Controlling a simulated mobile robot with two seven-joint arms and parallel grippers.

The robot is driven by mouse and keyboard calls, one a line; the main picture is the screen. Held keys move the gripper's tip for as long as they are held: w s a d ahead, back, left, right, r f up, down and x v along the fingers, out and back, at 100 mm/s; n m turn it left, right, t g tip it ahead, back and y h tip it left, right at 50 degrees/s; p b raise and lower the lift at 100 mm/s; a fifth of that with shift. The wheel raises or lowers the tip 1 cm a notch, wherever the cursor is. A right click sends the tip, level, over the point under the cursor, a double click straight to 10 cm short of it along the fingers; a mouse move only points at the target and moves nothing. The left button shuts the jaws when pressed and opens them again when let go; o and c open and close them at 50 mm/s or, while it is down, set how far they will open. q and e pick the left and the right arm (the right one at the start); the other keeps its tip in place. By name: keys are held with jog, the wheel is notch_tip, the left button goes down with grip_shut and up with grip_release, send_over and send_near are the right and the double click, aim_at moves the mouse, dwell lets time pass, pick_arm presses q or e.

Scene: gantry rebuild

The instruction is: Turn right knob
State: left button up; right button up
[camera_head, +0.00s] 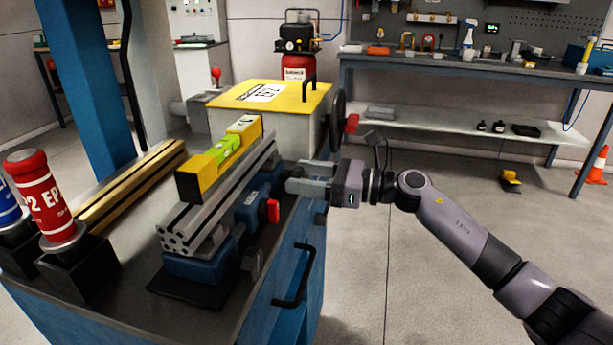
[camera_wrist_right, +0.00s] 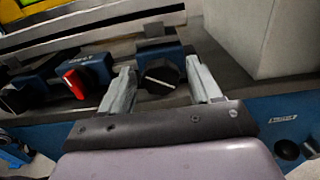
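A black knob (camera_wrist_right: 160,76) with a pale line across its face sits on a blue block in the right wrist view. The pale line lies nearly level, slightly tilted. My right gripper (camera_wrist_right: 162,84) is open, with one finger on each side of this knob; I cannot tell whether the fingers touch it. In the head view my right gripper (camera_head: 292,178) reaches in from the right at the bench edge and hides the black knob. A red knob (camera_head: 273,211) on a neighbouring blue block stands nearer the viewer; it also shows in the wrist view (camera_wrist_right: 75,84). My left gripper is not in view.
An aluminium profile (camera_head: 205,216) with a yellow level (camera_head: 220,160) lies behind the knobs. A white box with a yellow lid (camera_head: 305,97) stands beyond the gripper. A black handle (camera_head: 299,280) projects from the bench front.

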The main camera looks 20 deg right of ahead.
jog(key=c, duration=0.8)
jog(key=m+p, duration=0.2)
jog(key=m, duration=0.1)
jog(key=shift+r+m, duration=0.15)
jog(key=shift+m, duration=0.65)
jog(key=shift+f+m+p, duration=0.2)
jog(key=shift+m+p, duration=0.15)
jog(key=shift+m, duration=0.25)
jog(key=o, duration=1)
jog(key=shift+d, duration=0.1)
jog(key=shift+o, duration=0.2)
